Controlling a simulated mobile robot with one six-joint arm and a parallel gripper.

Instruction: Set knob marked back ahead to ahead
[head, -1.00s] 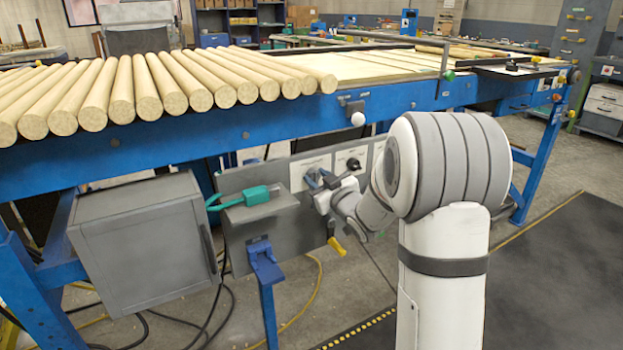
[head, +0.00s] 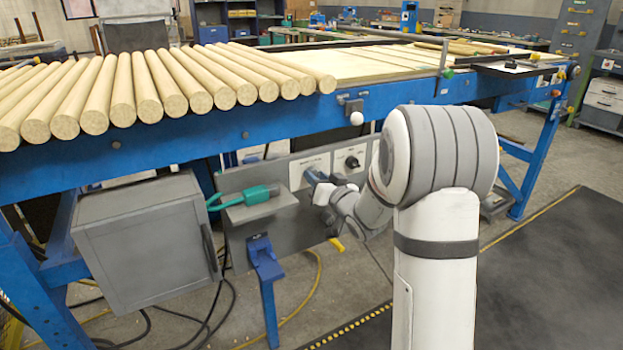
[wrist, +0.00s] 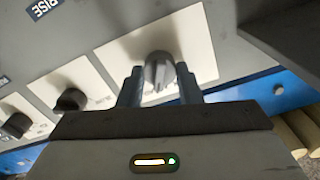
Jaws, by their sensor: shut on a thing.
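The grey knob (wrist: 159,70) sits on a pale label plate (wrist: 198,45) in the wrist view; its lettering is not readable there. My gripper (wrist: 160,86) is shut on this knob, with one dark finger on each side of it. In the head view my gripper (head: 316,180) is at the left label plate (head: 309,165) on the grey control panel, below the blue conveyor frame. There the gripper hides the knob, and I cannot read its setting.
A black knob (head: 352,161) is on the neighbouring plate to the right. The wrist view shows more black knobs (wrist: 70,100) nearby. A teal-handled tool (head: 257,195) lies on a grey shelf left of my gripper. A grey cabinet (head: 145,240) and wooden rods (head: 200,85) are close by.

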